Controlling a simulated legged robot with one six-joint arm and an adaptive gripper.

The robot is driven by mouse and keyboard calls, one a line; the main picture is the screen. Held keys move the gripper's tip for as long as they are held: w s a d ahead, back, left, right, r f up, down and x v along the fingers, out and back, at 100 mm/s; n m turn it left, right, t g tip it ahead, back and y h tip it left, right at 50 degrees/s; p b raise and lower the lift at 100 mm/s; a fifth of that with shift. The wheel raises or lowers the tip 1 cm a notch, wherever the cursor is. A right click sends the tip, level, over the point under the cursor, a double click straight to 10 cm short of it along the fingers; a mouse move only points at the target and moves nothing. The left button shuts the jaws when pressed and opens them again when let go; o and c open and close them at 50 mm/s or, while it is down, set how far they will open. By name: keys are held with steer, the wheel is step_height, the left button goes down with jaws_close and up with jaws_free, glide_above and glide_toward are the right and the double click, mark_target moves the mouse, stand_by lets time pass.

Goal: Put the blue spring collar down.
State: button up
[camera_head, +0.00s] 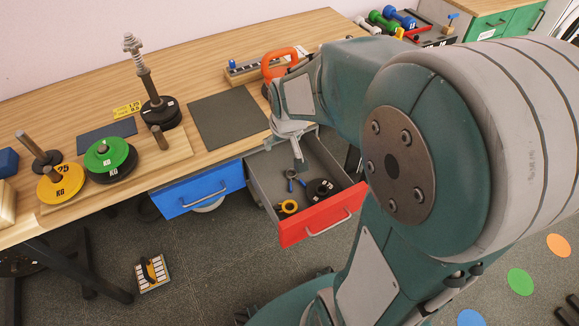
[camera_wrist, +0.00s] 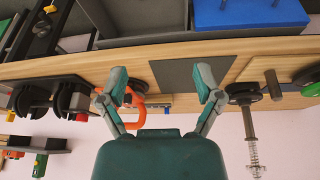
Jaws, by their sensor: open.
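The blue spring collar (camera_head: 291,175) is a small ring with blue grips. It lies in the open red-fronted drawer (camera_head: 318,219), apparently on the drawer floor. My gripper (camera_wrist: 163,92) is open in the wrist view, with nothing between its two fingers. In the head view the end of my arm is above the back left of the drawer, and my arm hides part of that area. I cannot make out the collar in the wrist view.
A yellow collar (camera_head: 288,207) and a black weight plate (camera_head: 322,189) share the drawer. The blue drawer (camera_head: 198,197) is to the left. A dark mat (camera_head: 228,117) lies bare on the table. An orange kettlebell (camera_head: 270,63) stands behind my wrist.

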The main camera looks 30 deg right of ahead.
steer(key=s+a+r, duration=0.3)
steer(key=s+r, duration=0.2)
steer(key=s, duration=0.3)
steer(key=s+a+r+t, duration=0.1)
steer(key=s+a+r, duration=0.2)
steer(key=s+r, duration=0.3)
steer(key=shift+s+r+n+y, duration=0.3)
steer(key=shift+s+n, duration=0.1)
steer(key=shift+s, duration=0.6)
steer(key=shift+a, duration=0.1)
